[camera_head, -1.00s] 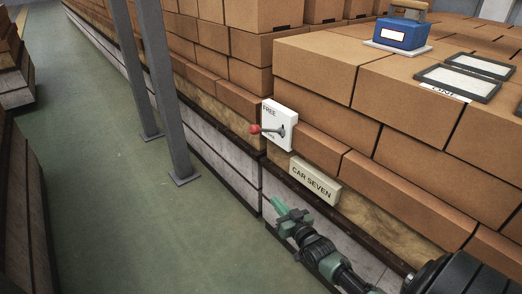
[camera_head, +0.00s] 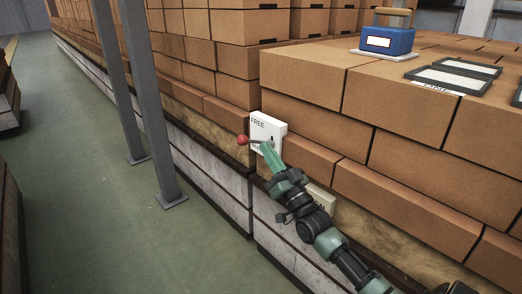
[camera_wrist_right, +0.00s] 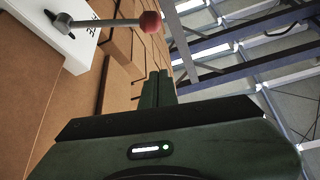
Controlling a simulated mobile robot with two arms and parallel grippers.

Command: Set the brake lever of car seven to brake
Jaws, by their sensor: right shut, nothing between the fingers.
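The brake lever has a red ball knob (camera_head: 242,140) on a grey rod and sits on a white plate (camera_head: 268,127) marked FREE at its top; the lower lettering is mostly covered by my gripper. The knob points left in the head view. My right gripper (camera_head: 266,146) is shut and empty, its tips in front of the plate's lower part, close to the rod. In the right wrist view the knob (camera_wrist_right: 151,22) and rod are beyond the shut fingers (camera_wrist_right: 158,78), seemingly apart from them. The CAR SEVEN sign (camera_head: 321,199) is mostly hidden behind my right arm. My left gripper is out of view.
A blue box (camera_head: 387,40) with a handle and dark-framed panels (camera_head: 452,76) lie on top. Two grey posts (camera_head: 150,110) stand left of the lever. The green floor (camera_head: 100,190) is clear.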

